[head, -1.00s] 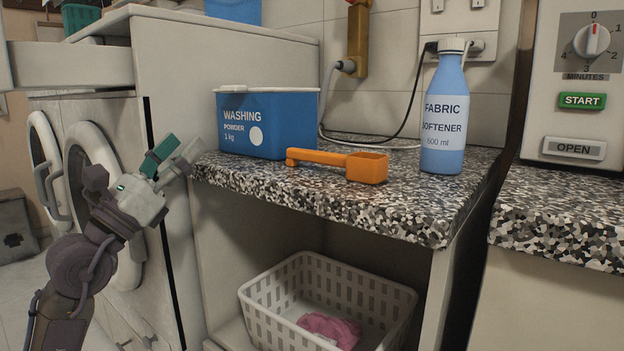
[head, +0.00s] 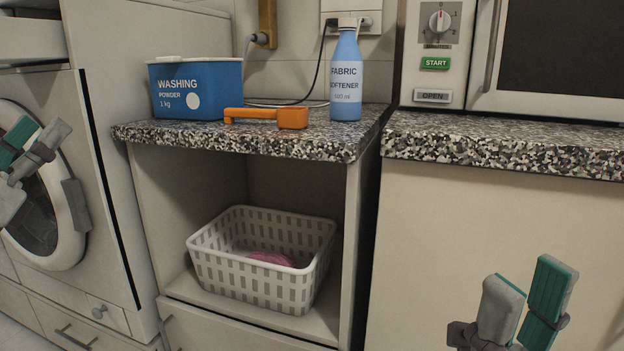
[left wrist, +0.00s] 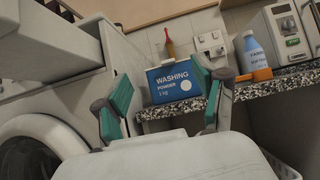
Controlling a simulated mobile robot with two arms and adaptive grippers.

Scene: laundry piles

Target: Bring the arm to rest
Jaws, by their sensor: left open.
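My left gripper (head: 40,132) is at the left edge of the head view, in front of the washing machine door. Its two grey and teal fingers are apart, with nothing held between them. The left wrist view also shows its fingers spread (left wrist: 165,90), with the blue washing powder box beyond them. My right gripper (head: 530,278) is at the lower right of the head view, in front of the plain cabinet panel. Its fingers stand apart and hold nothing visible.
A white basket (head: 250,280) with pink cloth (head: 271,258) sits on the shelf below. A microwave (head: 435,90) stands at right. The washing machine (head: 105,190) is beside my left gripper.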

